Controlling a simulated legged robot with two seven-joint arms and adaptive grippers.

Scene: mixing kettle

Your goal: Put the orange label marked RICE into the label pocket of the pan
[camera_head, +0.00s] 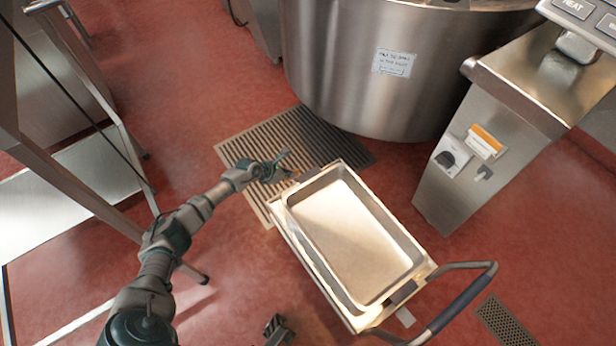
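The pan (398,228) is a shallow rectangular metal vessel with a pale inside, lying on a wheeled cart. A dark grey piece (404,291) sits at its near right end; I cannot tell if it is the label pocket. A card with an orange top (487,139) is on the steel control column at right; its print is too small to read, so I cannot confirm RICE. My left gripper (284,164) is by the pan's far left corner, its fingers apart. No label is clearly seen in it. A dark gripper part (278,328), seemingly my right gripper, shows at the bottom edge.
A large steel kettle (400,75) with a white note stands behind the pan. A floor grate (300,135) lies between them. The cart's handle (462,302) juts out at lower right. A steel rack (75,180) stands at left.

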